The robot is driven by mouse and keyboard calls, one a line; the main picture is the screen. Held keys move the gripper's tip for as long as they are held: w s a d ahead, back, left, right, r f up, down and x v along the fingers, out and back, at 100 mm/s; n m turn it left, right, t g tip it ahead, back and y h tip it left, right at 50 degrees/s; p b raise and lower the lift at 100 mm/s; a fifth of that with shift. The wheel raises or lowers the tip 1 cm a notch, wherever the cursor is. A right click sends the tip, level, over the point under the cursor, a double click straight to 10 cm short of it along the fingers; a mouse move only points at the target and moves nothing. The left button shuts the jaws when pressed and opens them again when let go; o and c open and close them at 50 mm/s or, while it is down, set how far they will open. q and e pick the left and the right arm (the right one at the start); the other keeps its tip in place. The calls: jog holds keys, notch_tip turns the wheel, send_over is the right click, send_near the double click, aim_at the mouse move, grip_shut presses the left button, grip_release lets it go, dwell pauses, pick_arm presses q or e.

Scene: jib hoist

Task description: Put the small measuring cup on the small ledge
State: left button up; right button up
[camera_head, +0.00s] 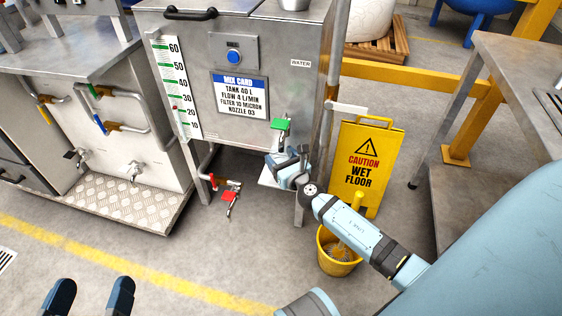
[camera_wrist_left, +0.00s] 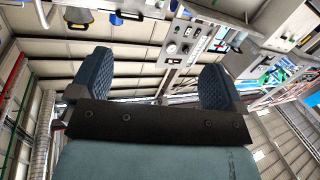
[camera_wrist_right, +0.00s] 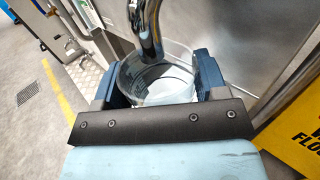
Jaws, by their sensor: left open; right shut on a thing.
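The small measuring cup (camera_wrist_right: 162,88) is clear with faint markings. In the right wrist view it sits between the fingers of my right gripper (camera_wrist_right: 157,78), which is shut on it. A curved metal spout (camera_wrist_right: 147,28) hangs right over the cup's mouth. In the head view my right gripper (camera_head: 284,160) is at the tank's lower right corner, below the green tap handle (camera_head: 280,124), and the cup is hardly visible there. My left gripper (camera_head: 91,294) is open and empty at the lower left.
The steel water tank (camera_head: 220,65) with its mix card stands behind my right gripper. A yellow wet-floor sign (camera_head: 362,165) and a yellow bucket (camera_head: 337,262) are to its right. A red-handled valve (camera_head: 229,196) is low on the left. The front floor is clear.

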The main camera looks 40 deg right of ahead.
jog(key=shift+s+f, duration=0.1)
jog(key=shift+f, duration=0.45)
jog(key=shift+r, duration=0.1)
jog(key=shift+f, duration=0.25)
jog(key=o, duration=0.9)
jog(key=shift+r, duration=0.15)
pick_arm(q)
jog(key=shift+w+a+r+m, duration=0.1)
jog(key=shift+w+a+m, duration=0.1)
jog(key=shift+w+m, duration=0.1)
jog(key=shift+r, duration=0.1)
pick_arm(e)
jog(key=shift+r, duration=0.1)
pick_arm(q)
jog(key=shift+s, duration=0.1)
pick_arm(e)
jog(key=s, duration=0.8)
jog(key=s+a, duration=0.1)
jog(key=s, duration=0.3)
pick_arm(q)
jog(key=shift+d, duration=0.1)
